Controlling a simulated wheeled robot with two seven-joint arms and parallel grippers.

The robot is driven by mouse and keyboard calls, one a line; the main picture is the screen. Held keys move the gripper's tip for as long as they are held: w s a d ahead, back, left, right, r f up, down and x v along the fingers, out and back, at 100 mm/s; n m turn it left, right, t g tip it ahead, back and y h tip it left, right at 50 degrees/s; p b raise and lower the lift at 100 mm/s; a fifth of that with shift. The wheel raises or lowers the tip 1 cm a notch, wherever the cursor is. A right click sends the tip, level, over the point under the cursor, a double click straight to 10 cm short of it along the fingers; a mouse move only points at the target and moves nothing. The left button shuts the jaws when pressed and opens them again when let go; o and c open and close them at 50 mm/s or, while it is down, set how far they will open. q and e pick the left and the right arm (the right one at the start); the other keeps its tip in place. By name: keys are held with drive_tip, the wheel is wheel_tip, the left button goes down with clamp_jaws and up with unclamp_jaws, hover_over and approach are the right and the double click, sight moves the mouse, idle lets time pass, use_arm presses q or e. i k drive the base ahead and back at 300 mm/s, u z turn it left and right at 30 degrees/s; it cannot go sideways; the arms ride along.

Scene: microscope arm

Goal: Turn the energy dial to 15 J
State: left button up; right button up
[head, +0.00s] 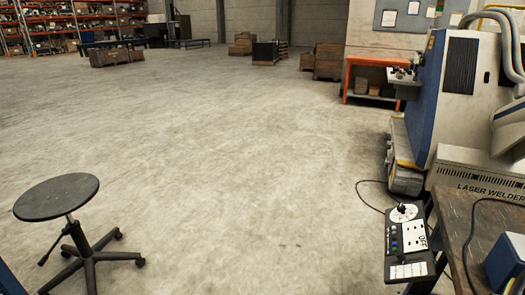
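A dark control panel (409,262) stands at the lower right, beside a worn table. Near its top is a round white dial plate with a dark knob (402,209), which I take to be the energy dial. Its scale and pointer are too small to read. Below it are a column of small coloured buttons, a white plate marked OFF (415,237) and a pale label strip. Neither of my grippers is in view.
A white and blue laser welder (475,110) stands at the right. The worn table (475,225) holds a blue box (506,262) and a black cable. A round stool (57,197) stands at the left. The floor between is clear.

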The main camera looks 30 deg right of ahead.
sight(401, 208)
drive_tip(key=z, duration=0.35)
drive_tip(key=i, duration=1.7)
drive_tip(key=z, duration=0.95)
